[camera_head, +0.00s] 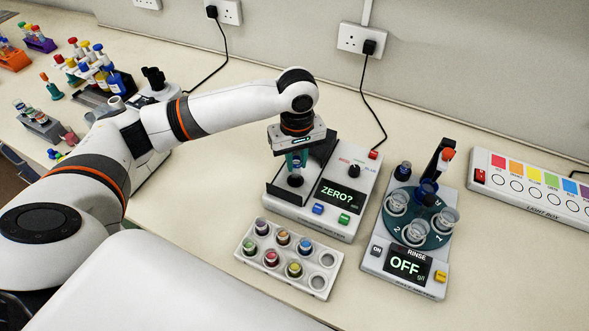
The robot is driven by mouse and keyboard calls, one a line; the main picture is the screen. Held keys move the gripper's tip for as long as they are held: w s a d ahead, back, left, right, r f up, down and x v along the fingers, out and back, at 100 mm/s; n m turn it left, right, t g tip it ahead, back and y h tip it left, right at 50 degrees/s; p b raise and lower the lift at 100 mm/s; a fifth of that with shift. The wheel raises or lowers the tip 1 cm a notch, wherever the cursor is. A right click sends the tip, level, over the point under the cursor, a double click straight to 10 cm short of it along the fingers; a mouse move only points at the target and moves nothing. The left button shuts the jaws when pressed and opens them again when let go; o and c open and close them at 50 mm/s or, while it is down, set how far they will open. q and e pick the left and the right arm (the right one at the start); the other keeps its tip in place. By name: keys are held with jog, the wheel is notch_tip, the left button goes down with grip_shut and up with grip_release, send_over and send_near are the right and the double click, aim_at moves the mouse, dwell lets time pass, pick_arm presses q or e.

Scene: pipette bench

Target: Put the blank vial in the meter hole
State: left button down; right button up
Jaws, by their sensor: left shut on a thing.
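The vial is upright at the dark well area of the meter. The meter's display reads "ZERO?". My right gripper is not in view.
A rinse device (374,262) reading "OFF" stands to the right, with a light box (540,205) beyond. Bottles and racks stand far left.

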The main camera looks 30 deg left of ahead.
aim_at(295, 174)
pick_arm(q)
jog(key=shift+f, duration=0.45)
jog(key=f, duration=0.3)
jog(key=shift+a+f+p, duration=0.2)
jog(key=shift+a+p, duration=0.05)
jog(key=shift+p, duration=0.1)
jog(key=shift+f, duration=0.3)
jog(key=shift+d, duration=0.1)
jog(key=shift+f, duration=0.45)
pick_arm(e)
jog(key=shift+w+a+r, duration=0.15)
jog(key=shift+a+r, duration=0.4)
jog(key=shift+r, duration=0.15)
